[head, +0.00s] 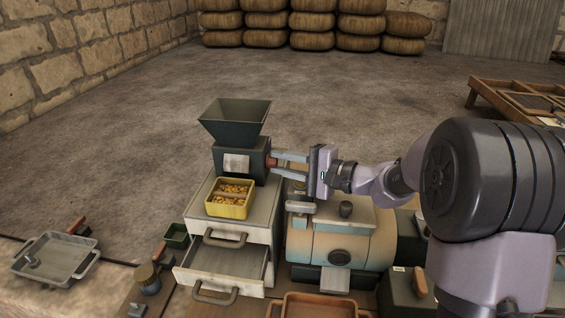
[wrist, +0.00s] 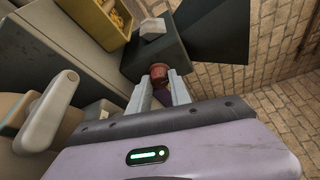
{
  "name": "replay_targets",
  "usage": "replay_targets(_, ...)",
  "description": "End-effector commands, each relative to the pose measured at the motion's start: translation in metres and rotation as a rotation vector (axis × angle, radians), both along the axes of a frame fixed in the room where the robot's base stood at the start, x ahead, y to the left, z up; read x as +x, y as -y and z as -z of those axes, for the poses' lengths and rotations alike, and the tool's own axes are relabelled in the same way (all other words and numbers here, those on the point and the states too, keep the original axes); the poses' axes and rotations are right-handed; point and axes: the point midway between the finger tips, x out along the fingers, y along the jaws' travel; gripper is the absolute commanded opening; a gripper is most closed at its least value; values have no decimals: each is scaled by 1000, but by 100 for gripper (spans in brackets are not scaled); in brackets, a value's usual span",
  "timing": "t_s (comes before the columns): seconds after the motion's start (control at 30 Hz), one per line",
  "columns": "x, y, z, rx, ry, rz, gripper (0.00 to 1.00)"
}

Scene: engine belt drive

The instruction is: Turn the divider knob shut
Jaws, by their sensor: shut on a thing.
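The divider knob (wrist: 158,72) is a small reddish-brown knob on the side of the dark green hopper box. In the head view the knob (head: 272,162) shows on the right side of the hopper machine (head: 240,157), partly hidden by the fingers. My gripper (head: 284,165) reaches in from the right and is shut on the knob. In the wrist view my gripper's fingers (wrist: 159,83) stand on both sides of the knob. The knob's turn angle cannot be told. A yellow bin (head: 229,207) with a divider and yellow-orange pieces sits in front of the hopper box.
The hopper stands on a pale cabinet with an open lower drawer (head: 226,262). A tan and blue-grey drum machine (head: 341,240) stands close under my arm. A metal tray (head: 55,258) lies at left. Stacked sacks (head: 310,23) line the back wall. The floor behind is clear.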

Motion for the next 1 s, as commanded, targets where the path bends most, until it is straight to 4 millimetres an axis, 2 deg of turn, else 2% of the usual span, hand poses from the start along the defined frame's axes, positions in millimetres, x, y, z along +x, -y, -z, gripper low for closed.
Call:
replay_targets(0.57, 0, 0, 1, -7, 30, -1, 0)
replay_targets(0.6, 0, 0, 1, -8, 30, -1, 26)
replay_targets(0.7, 0, 0, 1, -7, 30, -1, 46)
replay_targets(1.0, 0, 0, 0, -6, 31, -1, 46)
